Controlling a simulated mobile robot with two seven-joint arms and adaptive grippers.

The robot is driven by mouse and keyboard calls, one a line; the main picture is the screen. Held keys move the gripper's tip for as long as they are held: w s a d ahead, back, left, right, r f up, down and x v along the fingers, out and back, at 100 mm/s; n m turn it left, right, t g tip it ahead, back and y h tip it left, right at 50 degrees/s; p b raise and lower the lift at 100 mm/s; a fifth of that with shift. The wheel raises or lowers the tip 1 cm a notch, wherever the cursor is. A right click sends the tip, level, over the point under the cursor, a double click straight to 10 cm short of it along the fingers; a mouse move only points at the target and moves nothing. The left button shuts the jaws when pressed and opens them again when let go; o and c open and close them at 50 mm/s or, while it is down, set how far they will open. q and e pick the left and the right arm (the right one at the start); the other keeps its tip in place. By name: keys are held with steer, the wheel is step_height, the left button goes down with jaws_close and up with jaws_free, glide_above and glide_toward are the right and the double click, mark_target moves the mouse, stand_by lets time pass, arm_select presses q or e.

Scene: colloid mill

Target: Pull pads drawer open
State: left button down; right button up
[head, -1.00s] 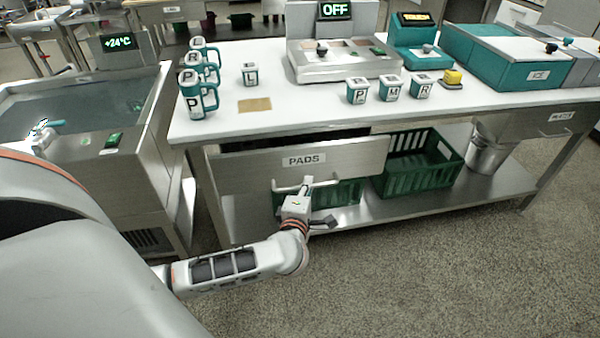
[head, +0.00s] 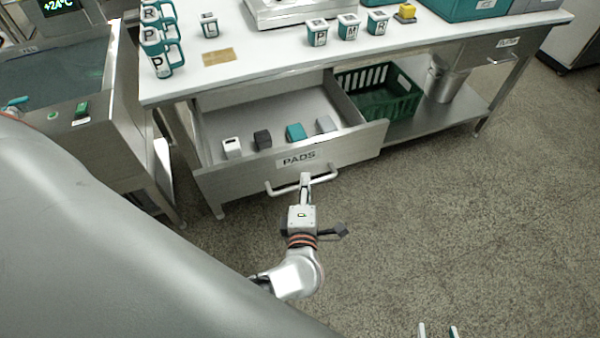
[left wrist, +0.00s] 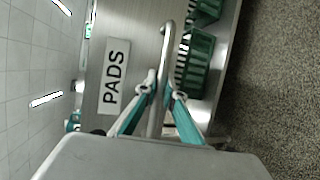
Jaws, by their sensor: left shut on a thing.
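The pads drawer (head: 215,185), with a "PADS" label, stands well out from under the white table in the head view. Inside it lie several small blocks: a white one (head: 232,148), a dark grey one (head: 262,139), a teal one (head: 296,132) and a light grey one (head: 326,125). My left gripper (head: 305,180) is shut on the drawer's bar handle (head: 283,190). In the left wrist view its fingers (left wrist: 164,92) lie on both sides of the handle (left wrist: 166,45). My right gripper (head: 438,330) shows only two separated fingertips at the bottom edge of the head view.
Teal mugs (head: 160,55) and marked cups (head: 347,27) stand on the white tabletop (head: 270,60). A green crate (head: 385,105) and a metal bucket (head: 440,80) sit on the lower shelf right of the drawer. A steel basin unit (head: 100,135) stands close on the left. The floor in front is clear.

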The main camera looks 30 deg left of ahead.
arm_select(q)
steer(key=shift+s+d, duration=0.15)
steer(key=shift+d, duration=0.05)
steer(key=c, duration=2.1)
jaws_free()
steer(key=shift+c, duration=0.2)
steer(key=v, duration=1.2)
steer(key=shift+a, duration=0.1)
